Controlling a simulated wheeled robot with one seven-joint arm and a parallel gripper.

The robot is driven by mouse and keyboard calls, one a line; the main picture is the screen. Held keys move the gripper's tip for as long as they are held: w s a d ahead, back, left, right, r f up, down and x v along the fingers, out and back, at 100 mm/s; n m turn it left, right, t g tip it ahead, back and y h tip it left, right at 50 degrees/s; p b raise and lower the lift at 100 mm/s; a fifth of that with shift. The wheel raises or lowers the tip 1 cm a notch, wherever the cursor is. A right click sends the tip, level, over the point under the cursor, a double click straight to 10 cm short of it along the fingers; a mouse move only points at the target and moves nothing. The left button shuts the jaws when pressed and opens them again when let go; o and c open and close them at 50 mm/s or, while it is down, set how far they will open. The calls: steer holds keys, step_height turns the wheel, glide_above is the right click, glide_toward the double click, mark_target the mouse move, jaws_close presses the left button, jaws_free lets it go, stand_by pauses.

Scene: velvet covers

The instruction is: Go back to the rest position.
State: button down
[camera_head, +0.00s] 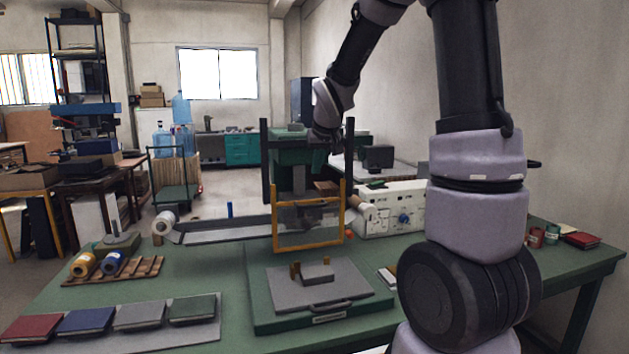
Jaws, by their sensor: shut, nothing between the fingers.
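My gripper (326,143) is small in the picture, at the end of my raised arm. It is shut and empty, close to the top of the green press (287,148). Its fingertips are hard to make out against the press and the dark post beside it. I cannot tell whether it touches the press. The press has an orange guard frame (308,248) at its front. Below and in front of it lies a grey plate (350,284) with a handle and small blocks, on a green base.
The green table (220,262) carries red (30,327), blue (86,320), grey (139,314) and green (193,309) covers at the front left. Two rolls lie on a wooden rack (138,268). A white control box (393,208) stands right of the press. A red book (581,239) lies far right.

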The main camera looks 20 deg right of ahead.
steer(key=s+r+m, duration=0.1)
steer(key=s+r, duration=0.2)
steer(key=s, duration=0.6)
steer(key=s+r+m+y, duration=0.1)
steer(key=s+r, duration=0.2)
steer(key=s, duration=0.6)
steer(key=s+r+m+y, duration=0.1)
steer(key=s+r+m, duration=0.1)
steer(key=s, duration=0.8)
steer(key=shift+a+r, duration=0.3)
steer(key=shift+r, duration=0.55)
